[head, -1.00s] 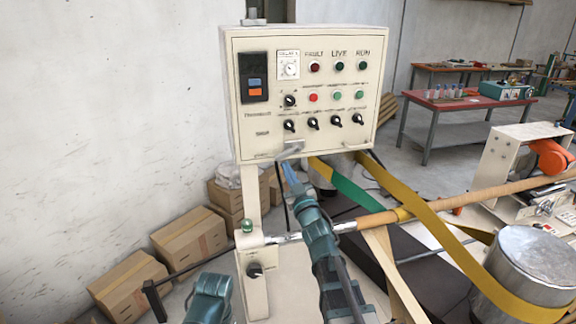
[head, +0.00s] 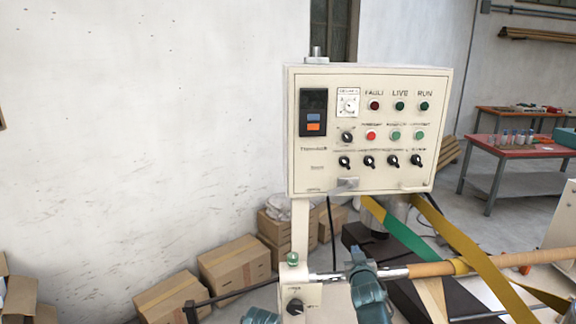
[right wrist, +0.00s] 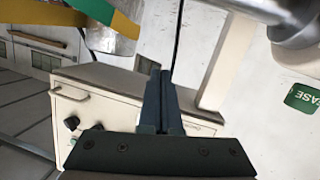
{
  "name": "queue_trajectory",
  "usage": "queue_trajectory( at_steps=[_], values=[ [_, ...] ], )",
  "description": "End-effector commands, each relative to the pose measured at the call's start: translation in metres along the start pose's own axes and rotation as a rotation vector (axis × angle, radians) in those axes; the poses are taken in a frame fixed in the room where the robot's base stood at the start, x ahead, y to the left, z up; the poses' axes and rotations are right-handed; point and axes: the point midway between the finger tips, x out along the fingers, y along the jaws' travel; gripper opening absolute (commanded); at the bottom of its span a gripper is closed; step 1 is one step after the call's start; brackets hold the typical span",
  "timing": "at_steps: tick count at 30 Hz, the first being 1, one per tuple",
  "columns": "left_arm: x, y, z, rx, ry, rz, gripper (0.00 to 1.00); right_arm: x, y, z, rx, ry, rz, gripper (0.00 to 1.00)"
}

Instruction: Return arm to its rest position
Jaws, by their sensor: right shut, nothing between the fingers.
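My right gripper (head: 357,254) is shut and empty, below the cream control panel (head: 440,130) and in front of the metal end of the winder's bar. In the right wrist view its two dark fingers (right wrist: 158,88) lie together with nothing between them. A white cabinet (right wrist: 100,108) with a handle and dark knobs shows behind them. Only a teal link of my other arm shows at the bottom edge in the head view; my left gripper is out of view.
Yellow and green belts (head: 405,232) cross right of my right arm. A wrapped tube (head: 500,262) runs sideways there. Cardboard boxes (head: 235,264) stand on the floor at left. A red-topped table (head: 510,150) stands far right.

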Motion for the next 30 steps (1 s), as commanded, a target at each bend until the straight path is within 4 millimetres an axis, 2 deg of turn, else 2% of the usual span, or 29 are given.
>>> queue_trajectory(
  at_steps=[1, 4, 6, 9, 12, 15, 20, 21, 30],
  values=[
    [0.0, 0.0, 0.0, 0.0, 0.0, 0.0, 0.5, -0.005, -0.001, 0.024, 0.013, -0.107, 0.006, 0.0],
    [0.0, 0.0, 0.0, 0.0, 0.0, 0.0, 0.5, -0.02, -0.006, 0.073, 0.034, -0.337, 0.007, 0.0],
    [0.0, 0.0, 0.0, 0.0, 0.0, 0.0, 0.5, -0.037, -0.013, 0.106, 0.046, -0.498, -0.006, 0.0],
    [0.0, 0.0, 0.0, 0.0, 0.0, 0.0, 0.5, -0.068, -0.025, 0.144, 0.055, -0.713, -0.04, 0.0],
    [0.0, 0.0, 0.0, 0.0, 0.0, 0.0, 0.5, -0.1, -0.037, 0.171, 0.057, -0.895, -0.082, 0.0],
    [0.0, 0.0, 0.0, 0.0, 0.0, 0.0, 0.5, -0.132, -0.048, 0.19, 0.055, -1.051, -0.129, 0.0],
    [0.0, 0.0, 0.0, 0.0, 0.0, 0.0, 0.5, -0.183, -0.062, 0.209, 0.044, -1.274, -0.213, 0.0],
    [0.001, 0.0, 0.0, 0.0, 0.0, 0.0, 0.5, -0.191, -0.073, 0.21, 0.015, -1.293, -0.234, 0.0],
    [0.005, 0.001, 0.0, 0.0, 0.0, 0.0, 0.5, -0.232, -0.14, 0.211, -0.213, -1.327, -0.319, 0.0]
  ],
)
